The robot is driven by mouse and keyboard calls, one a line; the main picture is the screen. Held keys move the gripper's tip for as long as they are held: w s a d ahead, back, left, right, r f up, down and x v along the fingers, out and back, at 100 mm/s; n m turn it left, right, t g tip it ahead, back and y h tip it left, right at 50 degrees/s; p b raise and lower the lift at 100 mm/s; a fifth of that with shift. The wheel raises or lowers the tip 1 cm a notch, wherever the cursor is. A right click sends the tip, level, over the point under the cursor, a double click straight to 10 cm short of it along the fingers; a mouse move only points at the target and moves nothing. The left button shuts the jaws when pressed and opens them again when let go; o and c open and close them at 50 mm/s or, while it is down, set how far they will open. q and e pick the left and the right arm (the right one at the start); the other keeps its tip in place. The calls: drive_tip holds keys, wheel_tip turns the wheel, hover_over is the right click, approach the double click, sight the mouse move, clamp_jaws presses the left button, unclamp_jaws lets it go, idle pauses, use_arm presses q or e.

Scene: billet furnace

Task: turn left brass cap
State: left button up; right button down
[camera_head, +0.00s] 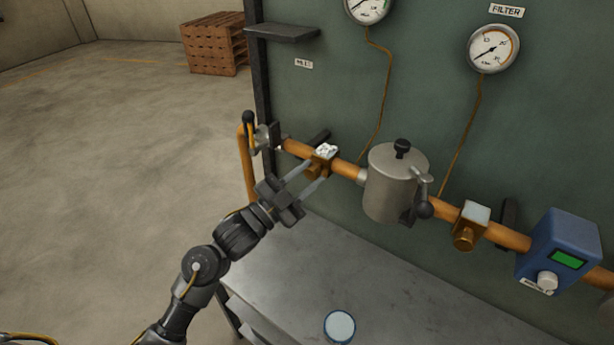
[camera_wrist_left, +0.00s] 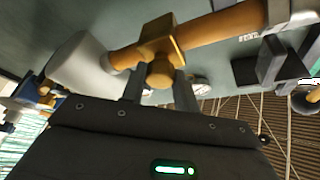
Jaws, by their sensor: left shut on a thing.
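The left brass cap (camera_head: 316,170) is on a brass fitting on the orange pipe, left of the grey filter pot. My left gripper (camera_head: 314,176) reaches it from the front left. In the left wrist view, the cap (camera_wrist_left: 160,73) shows between the two fingers of my left gripper (camera_wrist_left: 160,88), which is shut on it. My right gripper is not in view.
The grey filter pot (camera_head: 393,185) with a black-knobbed lid and side handle stands right of the cap. Further right are a second brass cap (camera_head: 464,239) and a blue box (camera_head: 560,248). A valve with a black handle (camera_head: 249,120) is at the pipe's left end. The grey bench (camera_head: 300,275) below is mostly bare.

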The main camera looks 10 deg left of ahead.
use_arm(q)
drive_tip(key=m+g, duration=0.1)
drive_tip(key=m, duration=0.3)
drive_tip(key=shift+a+r+m+g+h, duration=0.1)
drive_tip(key=shift+m+g+h, duration=0.3)
drive_tip(key=shift+m+g, duration=0.8)
drive_tip(key=shift+m, duration=1.1)
drive_tip(key=o, duration=1)
drive_tip(key=shift+c, duration=0.2)
